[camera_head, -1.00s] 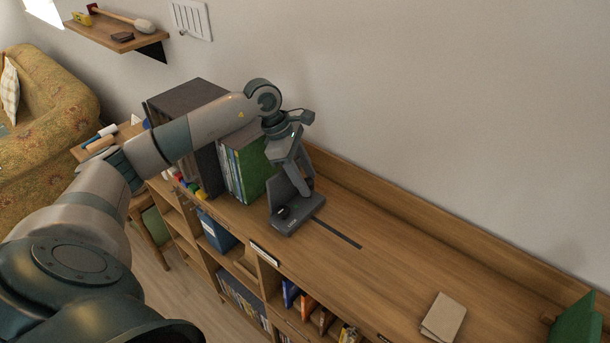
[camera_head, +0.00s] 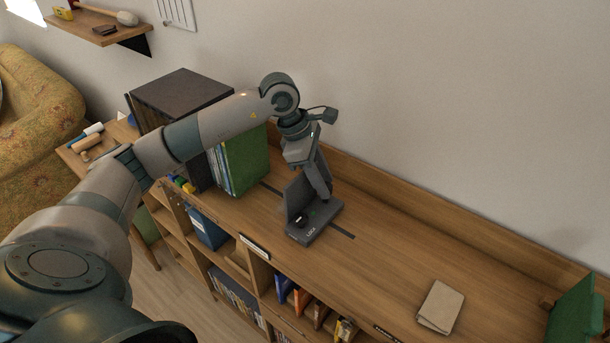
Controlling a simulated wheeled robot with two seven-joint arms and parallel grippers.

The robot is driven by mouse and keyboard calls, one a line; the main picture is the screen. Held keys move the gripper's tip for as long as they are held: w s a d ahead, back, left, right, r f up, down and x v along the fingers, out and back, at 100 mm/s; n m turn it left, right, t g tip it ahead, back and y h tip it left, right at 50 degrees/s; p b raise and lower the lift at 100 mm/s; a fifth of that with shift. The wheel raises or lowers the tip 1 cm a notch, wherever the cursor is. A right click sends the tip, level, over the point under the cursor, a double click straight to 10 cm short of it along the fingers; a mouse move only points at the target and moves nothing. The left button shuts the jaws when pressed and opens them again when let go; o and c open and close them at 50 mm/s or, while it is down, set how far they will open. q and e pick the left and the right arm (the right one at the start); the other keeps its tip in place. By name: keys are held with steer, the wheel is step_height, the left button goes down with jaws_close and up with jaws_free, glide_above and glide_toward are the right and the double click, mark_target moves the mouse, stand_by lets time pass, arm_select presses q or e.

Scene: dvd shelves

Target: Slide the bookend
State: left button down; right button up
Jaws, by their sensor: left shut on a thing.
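The dark grey bookend (camera_head: 313,222) stands upright on the wooden shelf top, its flat base on a dark strip (camera_head: 341,232) that runs along the surface. My left gripper (camera_head: 319,190) reaches down from above and is shut on the bookend's upright plate. The gripper partly hides the plate. A row of upright cases ending in a green one (camera_head: 246,163) stands left of the bookend, with a clear gap between them. My right gripper is out of view.
A dark box (camera_head: 182,96) stands behind my left forearm at the left end. A tan booklet (camera_head: 440,307) lies flat at the right, and a green bookend-like piece (camera_head: 577,312) stands at the right edge. The shelf top between is bare.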

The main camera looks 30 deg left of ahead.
arm_select(q)
steer(key=d, duration=0.2)
steer(key=d+b, duration=0.1)
steer(key=d, duration=0.2)
steer(key=s+d+b, duration=0.1)
steer(key=d, duration=0.1)
steer(key=shift+d+f, duration=0.15)
steer(key=shift+f, duration=0.15)
steer(key=c, duration=1.5)
jaws_free()
steer(key=shift+s, duration=0.1)
steer(key=shift+o, duration=0.2)
steer(key=shift+s+r, duration=0.1)
steer(key=shift+r, duration=0.15)
